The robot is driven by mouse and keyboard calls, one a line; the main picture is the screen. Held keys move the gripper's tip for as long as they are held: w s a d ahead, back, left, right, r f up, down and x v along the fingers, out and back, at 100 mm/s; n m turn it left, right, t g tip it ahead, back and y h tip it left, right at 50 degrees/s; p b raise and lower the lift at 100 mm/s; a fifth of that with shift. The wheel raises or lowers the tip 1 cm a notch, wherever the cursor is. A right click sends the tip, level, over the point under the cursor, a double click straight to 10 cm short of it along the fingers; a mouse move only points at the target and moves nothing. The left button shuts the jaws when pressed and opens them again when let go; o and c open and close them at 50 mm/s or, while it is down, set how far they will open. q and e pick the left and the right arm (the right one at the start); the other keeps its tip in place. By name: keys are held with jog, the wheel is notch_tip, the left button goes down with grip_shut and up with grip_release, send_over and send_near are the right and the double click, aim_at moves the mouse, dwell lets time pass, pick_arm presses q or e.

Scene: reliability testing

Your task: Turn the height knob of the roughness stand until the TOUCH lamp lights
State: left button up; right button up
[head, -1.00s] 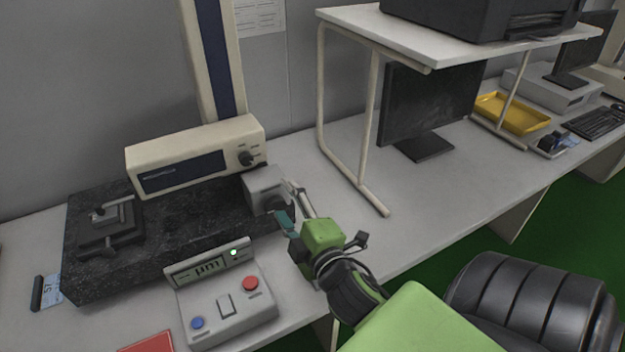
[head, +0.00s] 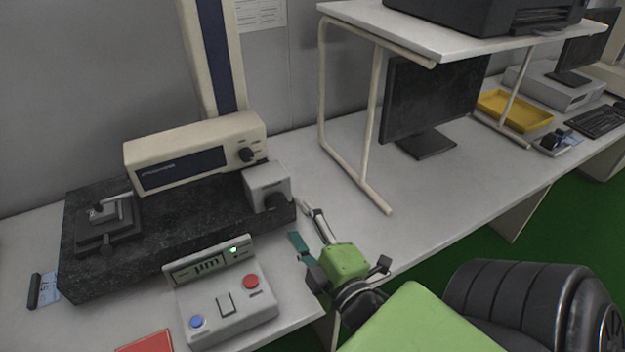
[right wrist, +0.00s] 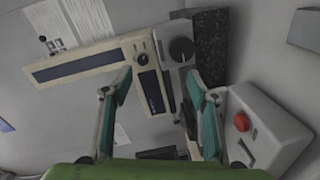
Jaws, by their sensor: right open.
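The roughness stand has a dark granite base (head: 150,238), a cream column (head: 212,60) and a cream drive unit (head: 196,152). A black height knob (head: 276,201) faces front on the grey box (head: 264,181) at the base's right end. In the right wrist view the knob (right wrist: 181,49) lies beyond the fingertips, right of their middle. My right gripper (head: 303,222) is open and empty, apart from the knob, in front and to its right. A small lamp (head: 234,250) on the µm display glows greenish; its label is not readable. My left gripper is out of view.
The grey control box (head: 228,306) with blue and red buttons stands in front of the base, left of my gripper. A shelf frame (head: 376,130) stands to the right, with a monitor (head: 430,108) under it. The table between is clear.

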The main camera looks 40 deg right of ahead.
jog(key=shift+f+p+v, duration=0.2)
jog(key=shift+p+v, duration=0.3)
jog(key=shift+v, duration=1.7)
